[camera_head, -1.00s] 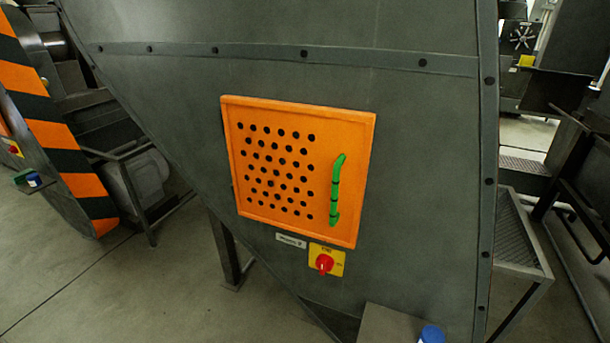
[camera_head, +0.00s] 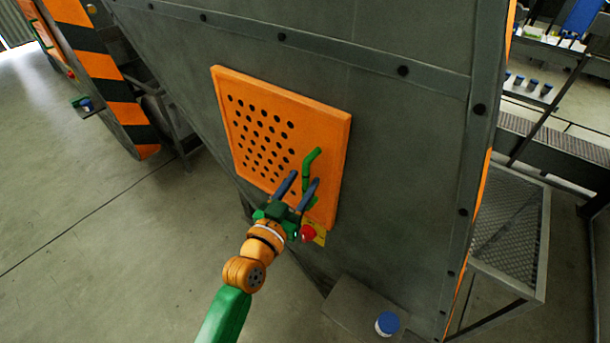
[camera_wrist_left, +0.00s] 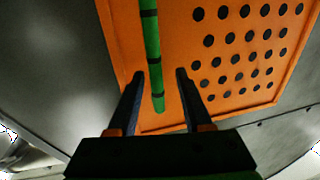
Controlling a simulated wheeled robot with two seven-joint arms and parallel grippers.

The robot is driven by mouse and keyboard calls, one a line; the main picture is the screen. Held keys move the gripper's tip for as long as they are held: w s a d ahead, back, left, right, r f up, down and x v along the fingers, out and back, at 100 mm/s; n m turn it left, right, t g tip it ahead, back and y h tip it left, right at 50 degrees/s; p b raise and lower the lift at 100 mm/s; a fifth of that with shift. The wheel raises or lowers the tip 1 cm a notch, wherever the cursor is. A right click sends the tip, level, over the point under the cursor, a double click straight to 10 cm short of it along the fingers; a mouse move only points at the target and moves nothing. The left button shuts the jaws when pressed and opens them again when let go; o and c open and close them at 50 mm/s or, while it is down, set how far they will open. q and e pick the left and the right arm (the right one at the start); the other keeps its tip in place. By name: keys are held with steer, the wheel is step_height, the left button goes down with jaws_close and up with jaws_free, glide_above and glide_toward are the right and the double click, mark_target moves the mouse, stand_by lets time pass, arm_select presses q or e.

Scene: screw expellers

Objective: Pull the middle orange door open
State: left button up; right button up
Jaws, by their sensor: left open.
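The orange door (camera_head: 240,110) is a square panel with rows of black holes, flat in the grey machine wall and seemingly closed. Its green handle (camera_head: 309,168) stands upright near the door's right edge. My left gripper (camera_head: 302,178) is open at the lower part of the handle and partly hides it. In the left wrist view the handle (camera_wrist_left: 152,55) runs down between the two open fingers (camera_wrist_left: 160,75), with a gap on each side. The door (camera_wrist_left: 225,75) fills the middle behind it. My right gripper is out of view.
A red knob (camera_head: 307,233) on a yellow plate sits just below the door, close to my left gripper. A ledge with a blue-lidded jar (camera_head: 387,324) is at the lower right. A mesh platform (camera_head: 505,225) stands at the right. Open floor lies at the left.

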arm_select(q)
steer(key=shift+w+d, duration=0.3)
steer(key=shift+w, duration=0.2)
steer(key=shift+w+d+f, duration=0.1)
steer(key=shift+w+d, duration=0.05)
steer(key=shift+d, duration=0.15)
steer(key=shift+a, duration=0.1)
jaws_close()
stand_by(0.7)
